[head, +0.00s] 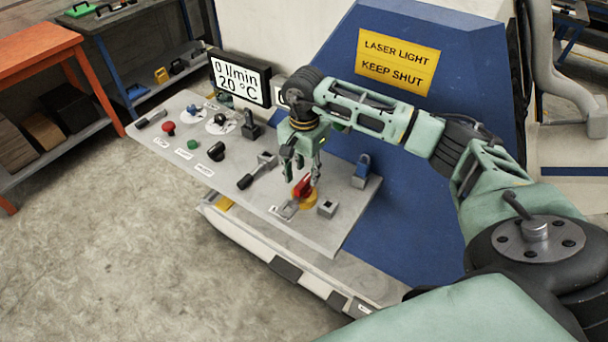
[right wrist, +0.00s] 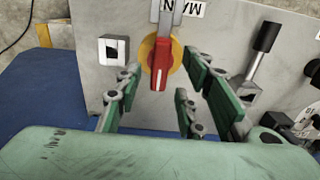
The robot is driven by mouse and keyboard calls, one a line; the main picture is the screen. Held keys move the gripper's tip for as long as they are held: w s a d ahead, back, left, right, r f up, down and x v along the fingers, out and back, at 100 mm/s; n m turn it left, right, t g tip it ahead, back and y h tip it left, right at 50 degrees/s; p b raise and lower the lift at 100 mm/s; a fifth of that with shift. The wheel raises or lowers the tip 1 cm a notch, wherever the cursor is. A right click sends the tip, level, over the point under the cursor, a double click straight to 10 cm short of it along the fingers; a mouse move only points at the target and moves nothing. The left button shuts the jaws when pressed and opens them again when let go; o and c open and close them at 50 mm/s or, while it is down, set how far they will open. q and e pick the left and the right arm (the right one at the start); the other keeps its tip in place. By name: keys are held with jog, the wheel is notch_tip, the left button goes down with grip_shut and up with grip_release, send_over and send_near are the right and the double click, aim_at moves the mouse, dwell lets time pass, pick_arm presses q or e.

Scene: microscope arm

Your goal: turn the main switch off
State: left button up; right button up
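The main switch (head: 305,187) is a red handle on a round yellow plate, on the grey sloped panel (head: 240,180) near its right end. In the right wrist view the red handle (right wrist: 161,64) points along the picture's vertical, with a white mark at its lower end. My right gripper (head: 302,172) reaches down over the switch. Its fingers (right wrist: 162,82) are open, one side to the left and one to the right of the handle, with gaps visible. A label beside the switch is partly covered by a grey metal piece (right wrist: 168,10). My left gripper is not in view.
A red button (head: 168,128), a green button (head: 193,145) and a display (head: 240,78) are farther left. A blue slanted cover (head: 440,60) rises behind.

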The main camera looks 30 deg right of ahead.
aim_at(304, 181)
jog(key=shift+f+p, duration=0.35)
jog(key=shift+f, duration=1.2)
jog(key=shift+c, duration=0.5)
grip_shut()
